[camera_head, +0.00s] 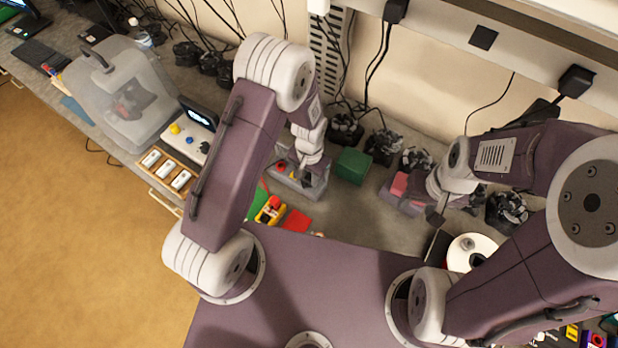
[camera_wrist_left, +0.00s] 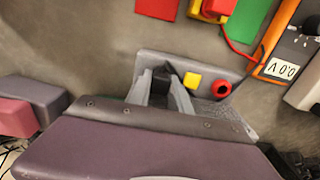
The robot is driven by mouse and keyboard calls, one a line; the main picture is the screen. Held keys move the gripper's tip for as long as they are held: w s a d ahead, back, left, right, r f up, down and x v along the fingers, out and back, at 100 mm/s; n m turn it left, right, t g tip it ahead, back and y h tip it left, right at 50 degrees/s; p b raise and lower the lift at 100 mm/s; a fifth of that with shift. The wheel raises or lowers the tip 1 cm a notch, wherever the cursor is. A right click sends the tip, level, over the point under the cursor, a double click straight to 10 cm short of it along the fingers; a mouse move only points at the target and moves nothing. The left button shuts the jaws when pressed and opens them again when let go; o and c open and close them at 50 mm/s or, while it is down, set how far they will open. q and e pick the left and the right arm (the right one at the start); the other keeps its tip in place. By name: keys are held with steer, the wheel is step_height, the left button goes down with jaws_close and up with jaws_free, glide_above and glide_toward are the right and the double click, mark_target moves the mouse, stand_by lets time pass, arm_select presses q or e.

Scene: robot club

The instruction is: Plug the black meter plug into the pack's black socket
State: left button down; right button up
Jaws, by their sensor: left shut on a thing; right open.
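The grey pack (camera_wrist_left: 214,72) lies under my left gripper, with a yellow part (camera_wrist_left: 192,80) and a round red part (camera_wrist_left: 222,88) on its top. It also shows in the head view (camera_head: 316,190). My left gripper (camera_wrist_left: 162,92) is shut on the black meter plug (camera_wrist_left: 161,76), at the pack's left part. The black socket is hidden by the plug and fingers, and I cannot tell whether the plug is in it. The orange-edged meter (camera_wrist_left: 281,68) reads 0.0 V. My right gripper (camera_head: 436,212) is open, away to the right.
A red piece, a red-and-yellow part (camera_wrist_left: 212,9) and a green piece (camera_wrist_left: 248,18) lie beyond the pack. A green box (camera_head: 353,165) and pink-and-grey blocks (camera_head: 400,188) stand to the right. A control box (camera_head: 196,135) stands left.

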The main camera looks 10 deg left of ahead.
arm_select(q)
steer(key=shift+r+p, duration=1)
steer(key=shift+r, duration=0.15)
